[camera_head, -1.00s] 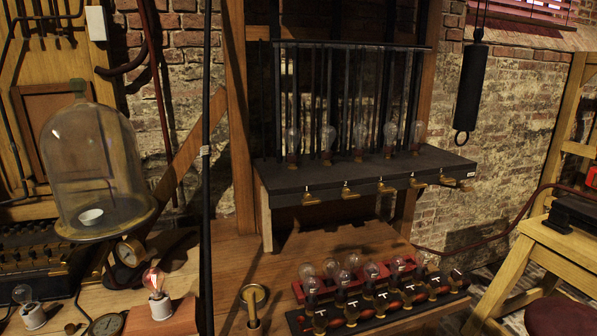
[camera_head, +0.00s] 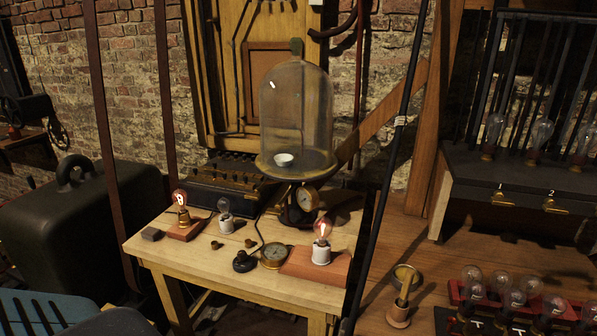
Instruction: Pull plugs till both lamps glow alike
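On a light wooden table (camera_head: 225,275), a lamp with a reddish glow (camera_head: 181,201) stands on a small red-brown block at the left. Another lamp with a brighter pinkish glow (camera_head: 322,230) stands in a white holder on a larger red-brown block at the right. A clear bulb in a white holder (camera_head: 225,218) between them looks unlit. A long dark box (camera_head: 212,190) with brassy parts along its top lies at the table's back; single plugs are too small to tell. Two small brown knobs (camera_head: 217,245), possibly plugs, lie loose on the table.
A glass bell jar (camera_head: 296,110) stands on a round plate at the table's back. A round gauge (camera_head: 274,256) and a black knob (camera_head: 243,262) lie near the front. A dark case (camera_head: 80,235) stands left; a bulb rack (camera_head: 520,175) stands right.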

